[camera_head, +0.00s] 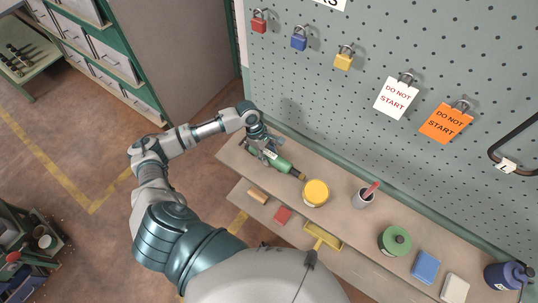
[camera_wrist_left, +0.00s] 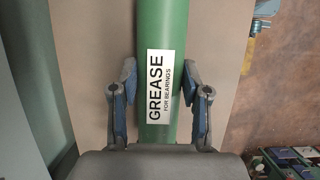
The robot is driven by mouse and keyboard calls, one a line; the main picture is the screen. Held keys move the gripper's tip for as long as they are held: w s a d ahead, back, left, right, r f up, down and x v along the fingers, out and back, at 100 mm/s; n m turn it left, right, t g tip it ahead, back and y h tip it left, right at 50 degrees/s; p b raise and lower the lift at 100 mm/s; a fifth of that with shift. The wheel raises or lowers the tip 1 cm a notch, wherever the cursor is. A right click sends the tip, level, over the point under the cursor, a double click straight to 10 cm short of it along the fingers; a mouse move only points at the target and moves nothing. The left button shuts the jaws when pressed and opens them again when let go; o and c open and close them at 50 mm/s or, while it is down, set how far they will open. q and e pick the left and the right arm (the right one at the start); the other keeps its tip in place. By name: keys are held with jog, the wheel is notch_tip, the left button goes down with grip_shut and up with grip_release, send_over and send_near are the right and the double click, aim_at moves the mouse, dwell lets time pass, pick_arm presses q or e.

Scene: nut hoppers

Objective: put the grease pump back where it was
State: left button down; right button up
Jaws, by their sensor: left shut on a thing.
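The grease pump (camera_head: 281,164) is a green cylinder with a dark and yellowish end, over the left end of the upper shelf. In the left wrist view the pump (camera_wrist_left: 185,25) shows its white label reading GREASE FOR BEARINGS. My left gripper (camera_head: 265,152) is shut on the pump, with one finger on each side of its body in the wrist view (camera_wrist_left: 160,82). The pump lies on its side, roughly along the shelf. I cannot tell whether it touches the shelf. My right gripper is not in view.
The upper shelf (camera_head: 338,212) also holds a yellow tin (camera_head: 316,192), a grey cup (camera_head: 362,198) with a red-handled item, a green spool-like thing (camera_head: 394,241) and a blue bottle (camera_head: 507,275). A pegboard (camera_head: 330,110) with padlocks and tags rises behind. Smaller items lie on the lower shelf.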

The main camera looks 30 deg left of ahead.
pick_arm(q)
jog(key=shift+a+f, duration=0.1)
jog(key=shift+f, duration=0.35)
jog(key=shift+a+f, duration=0.1)
jog(key=shift+a, duration=0.05)
jog(key=c, duration=0.6)
grip_release()
jog(key=shift+o, duration=0.2)
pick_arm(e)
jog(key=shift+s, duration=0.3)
pick_arm(q)
jog(key=v, duration=1.2)
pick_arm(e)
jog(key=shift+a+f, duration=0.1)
